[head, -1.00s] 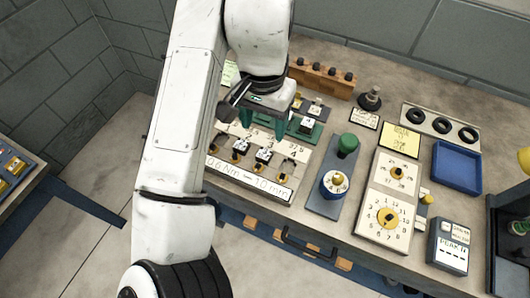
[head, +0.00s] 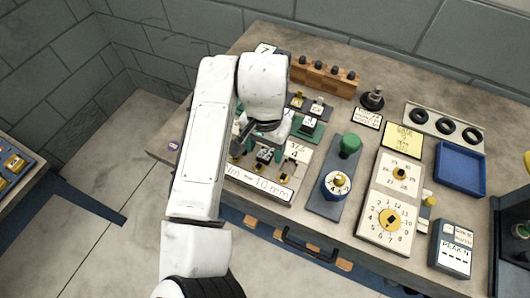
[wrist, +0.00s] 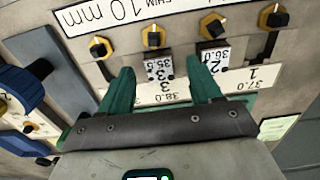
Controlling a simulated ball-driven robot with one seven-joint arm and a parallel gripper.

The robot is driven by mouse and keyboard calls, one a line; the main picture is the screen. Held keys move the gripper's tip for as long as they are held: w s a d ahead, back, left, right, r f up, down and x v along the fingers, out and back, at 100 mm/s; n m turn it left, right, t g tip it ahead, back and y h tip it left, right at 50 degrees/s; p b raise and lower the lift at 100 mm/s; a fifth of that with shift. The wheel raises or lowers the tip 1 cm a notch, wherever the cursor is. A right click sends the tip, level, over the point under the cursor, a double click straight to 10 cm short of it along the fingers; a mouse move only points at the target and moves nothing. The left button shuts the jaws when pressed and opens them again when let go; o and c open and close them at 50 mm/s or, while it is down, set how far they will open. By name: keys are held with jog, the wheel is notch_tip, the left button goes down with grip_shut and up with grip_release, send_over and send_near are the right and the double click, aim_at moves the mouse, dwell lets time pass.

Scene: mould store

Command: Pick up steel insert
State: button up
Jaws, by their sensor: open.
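Two small steel inserts with printed faces sit in the slotted rack in the wrist view. One, marked 3 and 35.5 (wrist: 158,67), lies between and just ahead of my gripper's fingertips (wrist: 161,76). The other, marked 2 and 36.0 (wrist: 213,57), is close beside the right fingertip. My gripper is open, with green fingers spread and nothing visible held between them. In the head view my arm hides most of the gripper and part of the rack (head: 262,188); one insert (head: 265,156) shows beside the arm. I cannot tell whether the fingers touch anything.
Yellow-and-black knobs (wrist: 153,37) line the rack close ahead of the fingers. A green block with a small piece (head: 311,125) stands behind the rack. To its right are a green-knobbed fixture (head: 348,146), a dial panel (head: 390,217) and a blue tray (head: 459,168).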

jog(key=shift+f, duration=0.5)
grip_shut()
